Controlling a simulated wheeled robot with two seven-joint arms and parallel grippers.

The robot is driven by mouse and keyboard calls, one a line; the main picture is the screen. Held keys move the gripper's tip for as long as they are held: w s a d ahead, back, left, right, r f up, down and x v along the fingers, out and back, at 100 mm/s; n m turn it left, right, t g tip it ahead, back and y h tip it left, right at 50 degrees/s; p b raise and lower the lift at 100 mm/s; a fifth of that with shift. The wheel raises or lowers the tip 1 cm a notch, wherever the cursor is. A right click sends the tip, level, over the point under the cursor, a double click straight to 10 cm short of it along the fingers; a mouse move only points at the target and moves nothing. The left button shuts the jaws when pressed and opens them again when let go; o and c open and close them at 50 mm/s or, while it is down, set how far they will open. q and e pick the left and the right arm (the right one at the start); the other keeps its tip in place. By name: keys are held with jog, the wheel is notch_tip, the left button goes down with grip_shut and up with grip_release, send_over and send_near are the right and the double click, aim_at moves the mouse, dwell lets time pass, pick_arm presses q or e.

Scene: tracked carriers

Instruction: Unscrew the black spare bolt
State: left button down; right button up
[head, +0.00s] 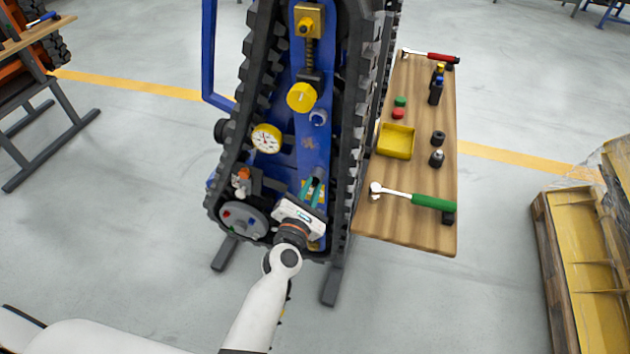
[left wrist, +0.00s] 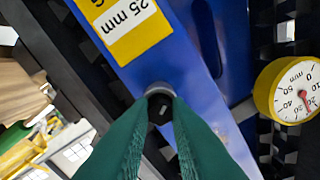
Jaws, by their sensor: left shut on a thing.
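The black spare bolt (left wrist: 159,90) shows in the left wrist view as a dark grey round head against the blue frame plate (left wrist: 185,65), just below a yellow "25 mm" label (left wrist: 130,25). My left gripper (left wrist: 160,112) has its green fingers closed together on the bolt, and they hide most of it. In the head view my left gripper (head: 312,188) reaches into the lower part of the blue tracked carrier (head: 312,140); the bolt is hidden there behind the fingers. I cannot tell how far the bolt is screwed in. My right gripper is not in view.
A dial gauge (head: 266,139) and a yellow knob (head: 301,97) sit on the carrier above my gripper. The black track (head: 350,150) runs close on the right. The wooden bench (head: 400,230) holds a yellow tray (head: 395,141), a green-handled ratchet (head: 432,203) and a red-handled ratchet (head: 440,57).

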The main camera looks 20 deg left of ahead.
pick_arm(q)
jog(key=c, duration=1.5)
grip_release()
